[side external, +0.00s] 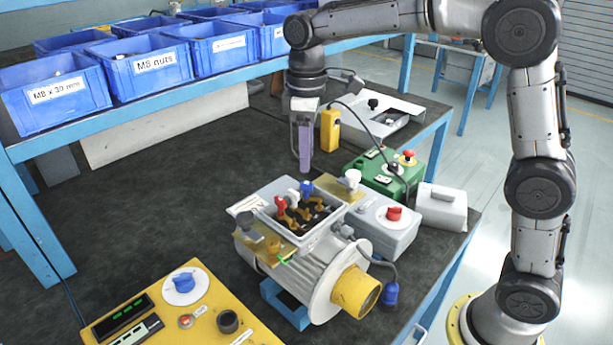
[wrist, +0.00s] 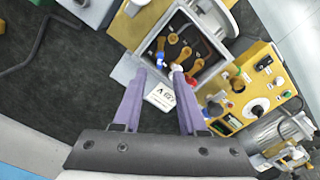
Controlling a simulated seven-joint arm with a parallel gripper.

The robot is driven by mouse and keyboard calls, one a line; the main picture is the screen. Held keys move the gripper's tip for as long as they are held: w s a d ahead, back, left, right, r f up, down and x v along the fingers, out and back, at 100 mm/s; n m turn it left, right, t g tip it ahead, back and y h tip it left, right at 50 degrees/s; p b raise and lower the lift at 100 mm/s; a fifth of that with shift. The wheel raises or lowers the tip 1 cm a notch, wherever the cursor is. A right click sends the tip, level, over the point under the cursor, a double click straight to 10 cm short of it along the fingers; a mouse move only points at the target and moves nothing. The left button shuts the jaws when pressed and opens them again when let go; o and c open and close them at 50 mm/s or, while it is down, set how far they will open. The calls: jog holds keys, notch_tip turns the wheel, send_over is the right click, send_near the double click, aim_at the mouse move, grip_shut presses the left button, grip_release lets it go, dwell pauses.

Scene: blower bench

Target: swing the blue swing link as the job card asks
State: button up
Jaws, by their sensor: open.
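The blue swing link (side external: 306,188) shows its blue knob at the far end of a row in an open grey terminal box (side external: 265,212) on a motor. The white link (side external: 293,196) and the red link (side external: 281,205) stand beside it. In the wrist view the blue knob (wrist: 163,75) appears between my fingertips, the white knob (wrist: 177,68) by the right fingertip. A white card (wrist: 160,97) lies beside the box; its small marking is not clearly readable. My gripper (side external: 305,168), with purple fingers, is open and empty above the box, apart from the knobs.
A yellow panel (side external: 205,315) with a blue knob stands front left. A grey switch box (side external: 380,230) with a red knob and a green box (side external: 378,172) stand right of the motor (side external: 325,270). Blue bins (side external: 150,65) line the back shelf. The dark bench left of the motor is clear.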

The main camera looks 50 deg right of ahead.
aim_at(306, 183)
notch_tip(306, 183, down, 6)
jog(key=shift+r, duration=0.1)
dwell(0.4)
grip_shut()
